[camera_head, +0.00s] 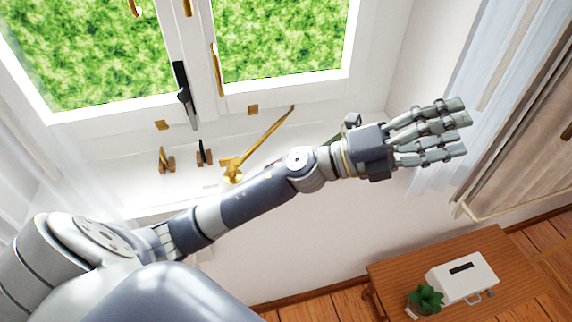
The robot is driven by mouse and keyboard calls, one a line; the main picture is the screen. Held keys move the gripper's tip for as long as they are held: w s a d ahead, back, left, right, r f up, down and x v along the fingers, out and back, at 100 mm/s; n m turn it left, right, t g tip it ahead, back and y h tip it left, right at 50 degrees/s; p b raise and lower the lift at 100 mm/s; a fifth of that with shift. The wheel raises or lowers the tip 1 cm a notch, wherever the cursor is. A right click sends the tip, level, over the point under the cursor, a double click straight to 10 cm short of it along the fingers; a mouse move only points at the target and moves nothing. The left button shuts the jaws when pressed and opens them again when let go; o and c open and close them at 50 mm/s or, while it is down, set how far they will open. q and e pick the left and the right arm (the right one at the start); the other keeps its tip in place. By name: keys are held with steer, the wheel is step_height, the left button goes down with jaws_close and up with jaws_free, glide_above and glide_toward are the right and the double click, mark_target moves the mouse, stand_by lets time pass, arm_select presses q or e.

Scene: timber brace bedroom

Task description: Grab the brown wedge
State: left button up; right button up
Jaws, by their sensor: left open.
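Two small items with brown parts stand on the white windowsill (130,185). One is a brown and gold piece (167,161) on the left, and the other is a brown and black piece (204,154) just right of it. They are too small for me to tell which is the brown wedge. My left gripper (458,130) is a grey hand with its fingers spread and extended. It is open and empty, far to the right of both pieces, in front of the curtain. My right gripper is not in view.
A gold lever-like fitting (232,169) with a long arm lies on the sill, close to my left forearm. A white window frame (300,88) stands behind. A wooden table (390,275) at lower right holds a white box (462,279) and a potted plant (425,299).

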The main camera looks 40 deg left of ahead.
arm_select(q)
steer(key=s+d+f+m+g, duration=0.2)
steer(key=d+f+m+g, duration=0.15)
steer(key=m+g, duration=0.5)
steer(key=m+g+y, duration=0.3)
steer(key=g+y, duration=0.1)
steer(key=y, duration=1.5)
glide_above(286, 158)
steer(key=s, duration=0.1)
steer(key=f, duration=1.5)
steer(key=shift+s+d+f+p, duration=0.1)
steer(key=shift+d+p, duration=0.3)
steer(key=shift+f+p, duration=0.6)
step_height(286, 158, down, 3)
steer(key=shift+a+f+p, duration=0.15)
steer(key=shift+f+p, duration=0.05)
steer(key=shift+p, duration=0.55)
steer(key=shift+f, duration=0.35)
steer(key=c, duration=1.1)
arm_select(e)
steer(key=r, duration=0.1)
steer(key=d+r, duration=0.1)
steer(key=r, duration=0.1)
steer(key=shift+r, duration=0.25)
